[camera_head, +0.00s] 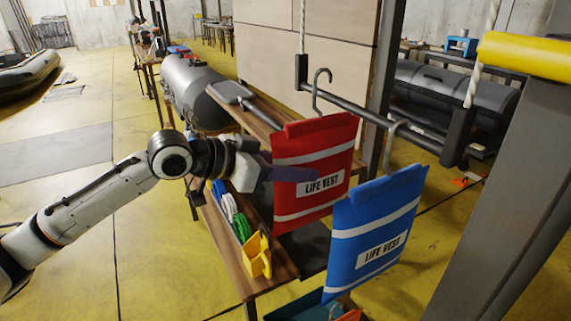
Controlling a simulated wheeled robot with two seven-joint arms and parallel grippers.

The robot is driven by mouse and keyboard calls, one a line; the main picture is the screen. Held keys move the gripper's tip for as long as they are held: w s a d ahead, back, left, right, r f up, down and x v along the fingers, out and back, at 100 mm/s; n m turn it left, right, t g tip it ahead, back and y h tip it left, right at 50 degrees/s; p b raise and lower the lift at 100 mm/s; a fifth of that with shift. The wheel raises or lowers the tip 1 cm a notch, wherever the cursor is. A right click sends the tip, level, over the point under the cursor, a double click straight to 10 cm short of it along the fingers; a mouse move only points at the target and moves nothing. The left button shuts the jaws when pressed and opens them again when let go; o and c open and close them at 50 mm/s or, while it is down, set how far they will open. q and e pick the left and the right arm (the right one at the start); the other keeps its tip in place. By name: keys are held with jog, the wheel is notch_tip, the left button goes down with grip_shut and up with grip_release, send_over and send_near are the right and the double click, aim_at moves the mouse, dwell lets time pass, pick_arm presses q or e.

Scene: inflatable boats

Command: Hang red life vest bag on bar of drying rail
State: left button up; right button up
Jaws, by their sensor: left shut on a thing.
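The red life vest bag (316,150) hangs upright in the middle of the head view, with white bands and a "LIFE VEST" label. My left gripper (298,173) is shut on it from the left, its dark fingers across the bag's front beside the label. The bag's grey hook (319,88) rises to the bar of the drying rail (350,108), near its left end. I cannot tell whether the hook is around the bar or just beside it. The blue life vest bag (374,230) hangs by its hook farther right on the bar. My right gripper is out of view.
White ropes hold up the rail. A wooden shelf unit (283,262) with a yellow bin (257,256) and coiled ropes stands under my left gripper. A paddle (236,92) lies behind the red bag. A grey post with a yellow bar (525,56) stands at right.

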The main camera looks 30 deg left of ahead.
pick_arm(q)
jog(key=shift+w+d+r, duration=0.2)
jog(key=shift+w+d, duration=0.05)
jog(key=shift+w, duration=0.15)
notch_tip(320, 180, down, 3)
jog(key=shift+f+b, duration=0.15)
jog(key=shift+b, duration=0.2)
